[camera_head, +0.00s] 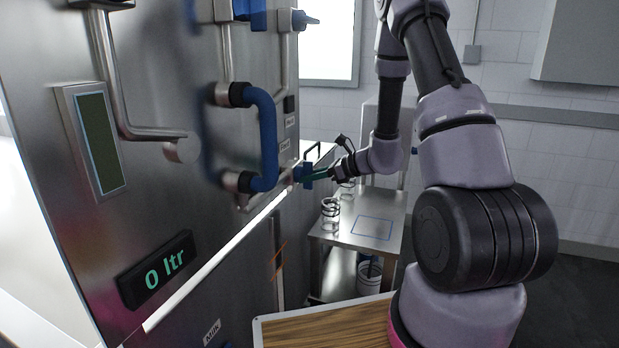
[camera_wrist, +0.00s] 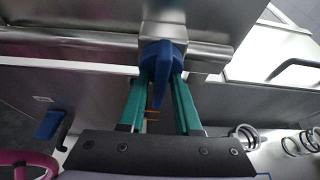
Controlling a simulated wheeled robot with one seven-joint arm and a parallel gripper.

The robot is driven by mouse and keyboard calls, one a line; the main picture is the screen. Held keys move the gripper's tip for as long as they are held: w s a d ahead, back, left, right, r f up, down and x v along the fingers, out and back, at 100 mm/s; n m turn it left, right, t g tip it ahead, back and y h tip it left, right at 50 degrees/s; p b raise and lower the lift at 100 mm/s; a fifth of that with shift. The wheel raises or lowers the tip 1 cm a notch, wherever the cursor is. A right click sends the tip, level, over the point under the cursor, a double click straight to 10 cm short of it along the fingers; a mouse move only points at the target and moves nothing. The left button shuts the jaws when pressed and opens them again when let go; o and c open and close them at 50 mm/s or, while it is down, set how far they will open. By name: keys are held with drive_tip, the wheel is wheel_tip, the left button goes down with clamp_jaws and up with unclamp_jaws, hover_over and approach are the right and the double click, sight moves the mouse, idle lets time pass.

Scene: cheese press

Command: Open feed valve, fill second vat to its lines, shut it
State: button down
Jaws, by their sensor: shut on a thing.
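A blue valve handle (camera_head: 307,173) sits on a steel pipe at the right edge of the machine's front, below a small label (camera_head: 285,145) that seems to read "Feed". My gripper (camera_head: 318,172) reaches it from the right, with teal fingers shut on the handle. In the wrist view the handle (camera_wrist: 163,60) stands between the two fingers of my gripper (camera_wrist: 160,82), its tip pointing toward the palm. Orange lines (camera_head: 279,258) show low at the machine's right side, and also between my fingers in the wrist view (camera_wrist: 153,115). I cannot make out the second vat.
Another blue valve handle (camera_head: 304,20) is higher up, and a thick blue pipe (camera_head: 267,135) bulges from the panel. A steel table (camera_head: 392,216) with a blue square outline and coiled springs (camera_head: 330,212) stands behind. A wooden board (camera_head: 325,326) lies at the front.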

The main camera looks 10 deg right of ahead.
drive_tip(key=c, duration=0.9)
unclamp_jaws()
drive_tip(key=shift+o, duration=0.2)
drive_tip(key=shift+d, duration=0.1)
drive_tip(key=v, duration=1)
drive_tip(key=shift+s+d+r, duration=0.2)
